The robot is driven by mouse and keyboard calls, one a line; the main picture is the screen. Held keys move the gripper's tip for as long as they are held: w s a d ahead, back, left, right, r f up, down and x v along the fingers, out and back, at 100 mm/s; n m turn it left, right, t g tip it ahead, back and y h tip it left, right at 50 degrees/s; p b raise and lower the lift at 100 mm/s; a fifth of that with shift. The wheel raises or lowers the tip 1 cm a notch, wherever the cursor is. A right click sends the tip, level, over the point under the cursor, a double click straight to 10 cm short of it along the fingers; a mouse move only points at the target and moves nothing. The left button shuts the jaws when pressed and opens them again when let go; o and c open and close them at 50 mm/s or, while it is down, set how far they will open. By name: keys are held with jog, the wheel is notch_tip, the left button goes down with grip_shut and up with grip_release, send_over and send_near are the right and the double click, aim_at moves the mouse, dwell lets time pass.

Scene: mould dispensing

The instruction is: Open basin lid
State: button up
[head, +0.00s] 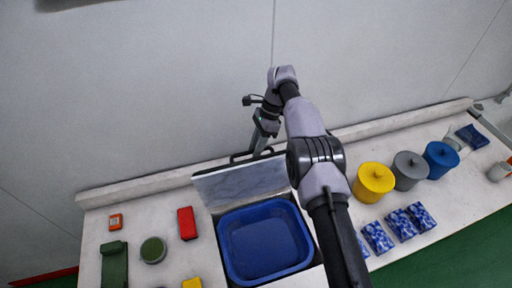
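The blue basin (264,240) sits in an opening of the counter and is uncovered, with its inside in view. The basin lid (240,185), a grey marbled panel, stands raised along the basin's back edge. A dark handle (240,156) runs along the lid's top edge. My gripper (259,145) points down at the lid's top edge, just right of the handle's middle. Its fingers are small and dark here, so I cannot tell whether they are open or shut, or whether they touch the handle.
Left of the basin are a red block (187,223), a green round container (153,250) and a green item (114,265). A wall rises behind the counter.

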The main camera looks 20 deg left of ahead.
jog(key=shift+r, duration=0.2)
jog(key=r, duration=0.1)
jog(key=r+b, duration=0.2)
jog(key=shift+s+d, duration=0.25)
jog(key=shift+s, duration=0.15)
jog(key=s+d+r+b, duration=0.1)
jog(key=s+d+b, duration=0.4)
jog(key=s, duration=0.8)
jog(key=shift+d+r, duration=0.4)
jog(key=shift+d, duration=0.75)
